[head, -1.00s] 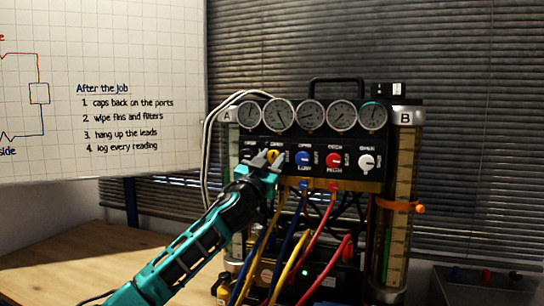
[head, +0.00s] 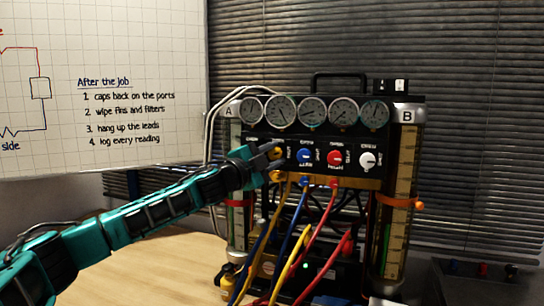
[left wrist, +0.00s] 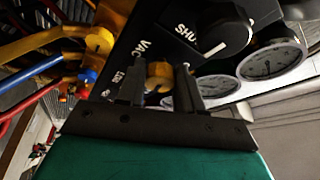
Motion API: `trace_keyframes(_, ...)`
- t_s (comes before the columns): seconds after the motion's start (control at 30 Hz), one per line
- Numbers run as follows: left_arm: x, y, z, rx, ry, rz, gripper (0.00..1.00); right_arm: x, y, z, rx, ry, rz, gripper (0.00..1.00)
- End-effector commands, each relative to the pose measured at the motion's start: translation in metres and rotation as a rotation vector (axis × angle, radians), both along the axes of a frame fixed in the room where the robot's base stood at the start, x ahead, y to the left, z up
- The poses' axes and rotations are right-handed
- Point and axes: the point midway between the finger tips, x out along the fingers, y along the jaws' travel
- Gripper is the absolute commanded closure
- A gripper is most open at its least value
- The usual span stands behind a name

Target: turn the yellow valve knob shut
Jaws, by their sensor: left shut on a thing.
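The manifold panel (head: 320,172) carries a row of valve knobs under several round gauges. The yellow valve knob (head: 276,152) is at the left of the row, mostly covered by my left gripper (head: 275,157). In the left wrist view the yellow knob (left wrist: 159,76) sits between the two fingers of my left gripper (left wrist: 160,88). The fingers are shut on it. Its pointer and exact setting are hidden or too small to tell. My right gripper is not in view.
The blue knob (head: 304,155), red knob (head: 335,158) and white knob (head: 367,160) are to the right. A black knob (left wrist: 225,38) is close by in the wrist view. Yellow, blue and red hoses hang below the panel. The wooden table (head: 150,270) is clear at left.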

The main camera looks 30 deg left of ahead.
Motion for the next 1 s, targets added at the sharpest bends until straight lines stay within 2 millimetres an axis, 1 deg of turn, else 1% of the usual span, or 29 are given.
trace_keyframes(0.2, -0.0002, 0.0015, 0.0030, 0.136, 0.029, 0.003, 0.95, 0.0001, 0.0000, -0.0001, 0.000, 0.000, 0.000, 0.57)
trace_keyframes(0.5, 0.0000, 0.0010, 0.0028, 0.251, 0.058, 0.002, 0.95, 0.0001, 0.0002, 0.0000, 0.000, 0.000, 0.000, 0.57)
trace_keyframes(1.0, 0.0000, 0.0008, 0.0017, 0.297, 0.071, 0.001, 0.95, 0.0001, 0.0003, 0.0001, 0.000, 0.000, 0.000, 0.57)
